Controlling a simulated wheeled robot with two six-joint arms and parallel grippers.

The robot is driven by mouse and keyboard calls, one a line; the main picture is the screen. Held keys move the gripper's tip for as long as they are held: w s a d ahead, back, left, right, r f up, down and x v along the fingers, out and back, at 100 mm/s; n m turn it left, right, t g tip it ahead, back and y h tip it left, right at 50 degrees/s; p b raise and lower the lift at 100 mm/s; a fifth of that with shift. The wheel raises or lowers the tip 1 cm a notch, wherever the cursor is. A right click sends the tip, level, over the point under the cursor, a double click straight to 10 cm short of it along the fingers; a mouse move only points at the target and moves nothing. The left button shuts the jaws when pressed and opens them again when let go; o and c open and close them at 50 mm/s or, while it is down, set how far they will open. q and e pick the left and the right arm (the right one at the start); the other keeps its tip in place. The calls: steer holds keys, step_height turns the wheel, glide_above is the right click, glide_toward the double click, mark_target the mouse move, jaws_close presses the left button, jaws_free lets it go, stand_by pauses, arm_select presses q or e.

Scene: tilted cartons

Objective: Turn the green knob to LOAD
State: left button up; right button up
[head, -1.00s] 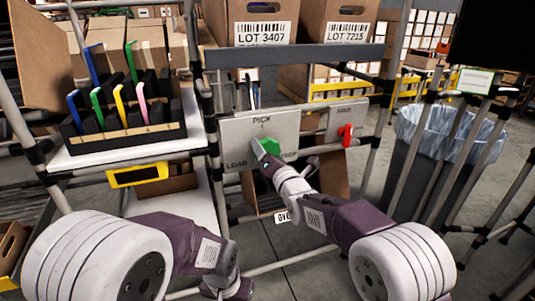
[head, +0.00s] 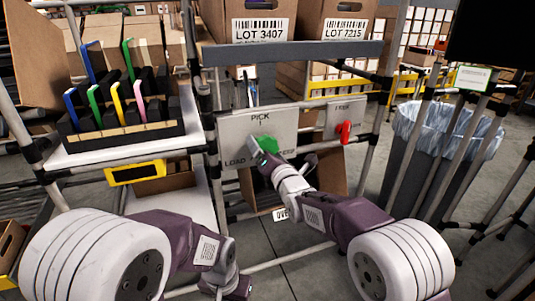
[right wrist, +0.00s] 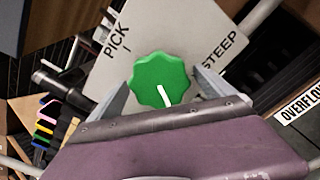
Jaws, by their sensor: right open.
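The green knob (head: 267,145) sits on a light grey panel (head: 232,128) marked PICK at the top and LOAD at the lower left. In the right wrist view the knob (right wrist: 158,78) has a scalloped rim and a white line pointing down toward my gripper's body. STEEP is printed to its right there. My right gripper (right wrist: 162,90) is open, one finger on each side of the knob, with visible gaps; contact cannot be made out. My left gripper (head: 232,287) is low at the bottom of the head view, its fingers unclear.
A red knob (head: 344,132) is on a second panel to the right. A rack of coloured dividers (head: 125,137) stands on the left shelf. LOT cartons (head: 262,20) sit above. A lined bin (head: 437,165) stands at right. Frame tubes surround the panel.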

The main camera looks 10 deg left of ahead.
steer(key=p+v, duration=0.1)
steer(key=v, duration=0.8)
steer(key=shift+p, duration=0.35)
steer(key=shift+w+d, duration=0.1)
